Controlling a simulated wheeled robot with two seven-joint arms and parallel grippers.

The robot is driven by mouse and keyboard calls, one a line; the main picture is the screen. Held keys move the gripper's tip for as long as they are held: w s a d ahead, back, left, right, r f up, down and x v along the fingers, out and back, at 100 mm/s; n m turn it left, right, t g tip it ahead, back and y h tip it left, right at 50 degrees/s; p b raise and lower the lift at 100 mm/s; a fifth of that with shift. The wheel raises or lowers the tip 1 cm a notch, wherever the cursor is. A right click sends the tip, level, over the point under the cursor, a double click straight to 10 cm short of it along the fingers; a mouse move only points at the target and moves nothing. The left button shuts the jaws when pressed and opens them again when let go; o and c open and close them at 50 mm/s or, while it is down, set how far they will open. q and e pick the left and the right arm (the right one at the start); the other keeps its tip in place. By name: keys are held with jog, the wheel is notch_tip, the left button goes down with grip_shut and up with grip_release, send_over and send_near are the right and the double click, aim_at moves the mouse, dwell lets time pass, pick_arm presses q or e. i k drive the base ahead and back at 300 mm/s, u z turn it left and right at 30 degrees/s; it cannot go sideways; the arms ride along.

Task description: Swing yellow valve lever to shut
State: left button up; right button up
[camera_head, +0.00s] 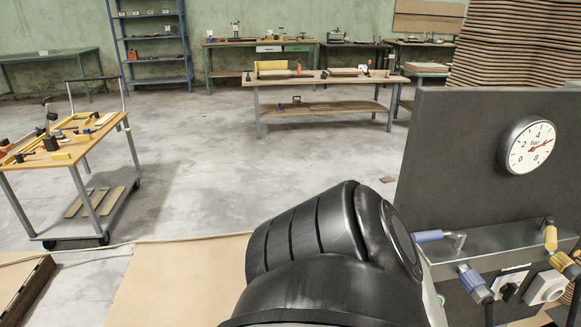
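The yellow valve lever (551,239) is at the right, on a grey metal ledge in front of a dark upright panel (450,150). Its handle stands roughly upright in the picture. A blue lever (430,236) on the same ledge points left, lying roughly level. A round pressure gauge (527,146) marked "bar" is on the panel, its red needle pointing up and right. A large black arm link of mine fills the lower middle and hides the panel's lower left part. I see neither gripper.
Below the ledge are a blue connector (474,281) and a yellow connector (565,265) with dark hoses, near white sockets (546,287). A wheeled cart (113,124) with tools stands left. Workbenches (325,79) stand behind. The grey floor between is mostly clear.

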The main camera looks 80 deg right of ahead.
aim_at(547, 227)
jog(key=z, duration=2.35)
